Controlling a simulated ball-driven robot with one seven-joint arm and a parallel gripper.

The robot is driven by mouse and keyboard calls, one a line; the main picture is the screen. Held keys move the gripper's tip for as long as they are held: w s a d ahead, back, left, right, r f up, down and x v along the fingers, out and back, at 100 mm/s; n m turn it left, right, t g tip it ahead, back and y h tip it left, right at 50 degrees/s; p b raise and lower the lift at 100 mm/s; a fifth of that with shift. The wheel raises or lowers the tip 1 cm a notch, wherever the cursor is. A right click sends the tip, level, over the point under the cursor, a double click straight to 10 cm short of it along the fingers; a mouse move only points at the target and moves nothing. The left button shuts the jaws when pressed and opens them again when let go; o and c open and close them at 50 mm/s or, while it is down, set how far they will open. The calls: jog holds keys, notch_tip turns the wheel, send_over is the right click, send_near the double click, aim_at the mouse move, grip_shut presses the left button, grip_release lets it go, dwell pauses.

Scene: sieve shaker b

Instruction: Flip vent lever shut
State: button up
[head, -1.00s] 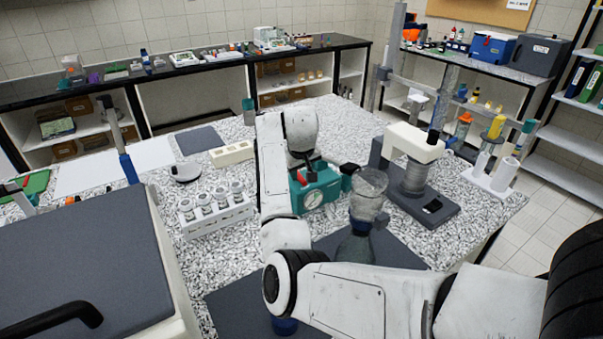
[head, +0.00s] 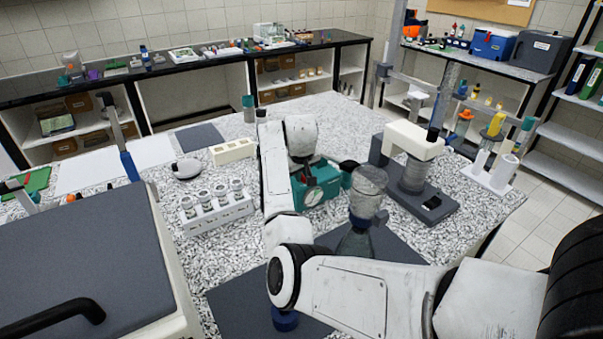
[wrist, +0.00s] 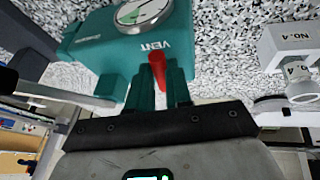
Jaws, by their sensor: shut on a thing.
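The vent lever (wrist: 158,72) is a short red handle in the wrist view, set by the VENT lettering on a teal pump box (wrist: 100,45). The box has a round dial gauge (wrist: 143,12) on its face. My gripper (wrist: 160,88) has its two teal fingers closed on either side of the red lever, gripping it. The lever's lower part is hidden between the fingers. In the head view the teal box (head: 320,190) with its gauge stands on the speckled bench beside my arm.
A rack of several jars (head: 217,211) stands left of the box. A clear funnel on a flask (head: 366,190) stands close on the right. Beyond it is a grey and white stand (head: 420,150). A dark mat (head: 235,305) lies in front, partly under my arm.

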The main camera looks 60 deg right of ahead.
grip_shut()
jog(key=shift+s+d+r+n+p, duration=0.2)
jog(key=shift+n+p, duration=0.2)
jog(key=shift+p, duration=0.25)
jog(key=shift+f+n+t, duration=0.15)
jog(key=shift+n+t, duration=0.15)
jog(key=shift+n, duration=0.1)
jog(key=o, duration=0.7)
grip_release()
jog(key=b+v, duration=0.1)
jog(key=v, duration=0.9)
jog(key=shift+r+b, duration=0.35)
jog(key=shift+r, duration=0.05)
